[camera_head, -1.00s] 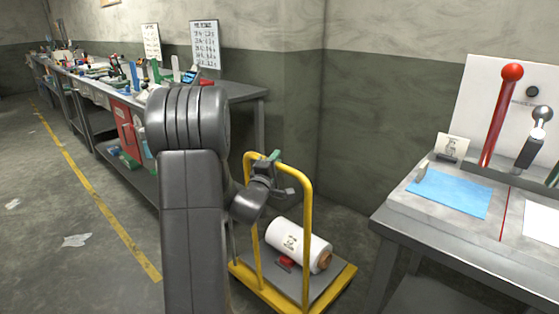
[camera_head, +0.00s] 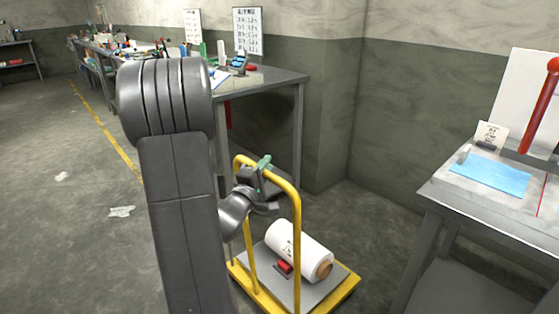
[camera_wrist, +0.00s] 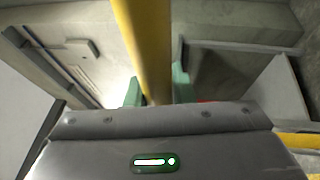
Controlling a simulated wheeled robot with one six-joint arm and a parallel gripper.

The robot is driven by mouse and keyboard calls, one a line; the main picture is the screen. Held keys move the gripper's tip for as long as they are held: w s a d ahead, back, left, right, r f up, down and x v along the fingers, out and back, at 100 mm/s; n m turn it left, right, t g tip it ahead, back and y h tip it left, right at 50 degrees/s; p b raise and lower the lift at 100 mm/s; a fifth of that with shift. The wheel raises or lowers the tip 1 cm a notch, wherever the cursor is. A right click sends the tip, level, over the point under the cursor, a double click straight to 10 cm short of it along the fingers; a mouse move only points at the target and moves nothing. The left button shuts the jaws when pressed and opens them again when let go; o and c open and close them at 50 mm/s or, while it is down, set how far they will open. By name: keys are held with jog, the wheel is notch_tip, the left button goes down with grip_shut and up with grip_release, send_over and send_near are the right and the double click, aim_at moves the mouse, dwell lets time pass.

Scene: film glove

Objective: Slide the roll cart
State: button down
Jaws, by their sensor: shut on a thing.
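The roll cart (camera_head: 343,291) is a low grey platform with a yellow frame and a tall yellow push handle (camera_head: 297,235). It stands on the floor right of my arm in the head view. A white film roll (camera_head: 295,247) with a brown core lies on its platform, beside a small red part (camera_head: 284,267). My gripper (camera_head: 263,177) is at the top of the handle. In the wrist view the yellow handle bar (camera_wrist: 147,45) passes between the green fingertips (camera_wrist: 154,95), which are shut on it. My arm hides part of the cart's left side.
A long workbench (camera_head: 285,78) with tools runs along the wall behind the cart. A grey table (camera_head: 440,192) with a blue sheet (camera_head: 492,174) and a red lever (camera_head: 541,105) stands at right. Open floor with a yellow line (camera_head: 118,152) lies at left.

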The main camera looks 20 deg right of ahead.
jog(key=shift+s+a+f, duration=0.1)
jog(key=shift+s+a, duration=0.2)
jog(key=shift+a, duration=0.4)
jog(key=shift+s+a, duration=0.3)
jog(key=shift+a, duration=0.4)
jog(key=c, duration=1.3)
grip_release()
jog(key=shift+o, duration=0.2)
jog(key=v, duration=1.3)
jog(key=shift+s+a+p, duration=0.25)
jog(key=shift+s+p, duration=0.1)
jog(key=shift+p, duration=0.05)
jog(key=shift+w, duration=0.1)
jog(key=x, duration=1.4)
jog(key=shift+b, duration=0.3)
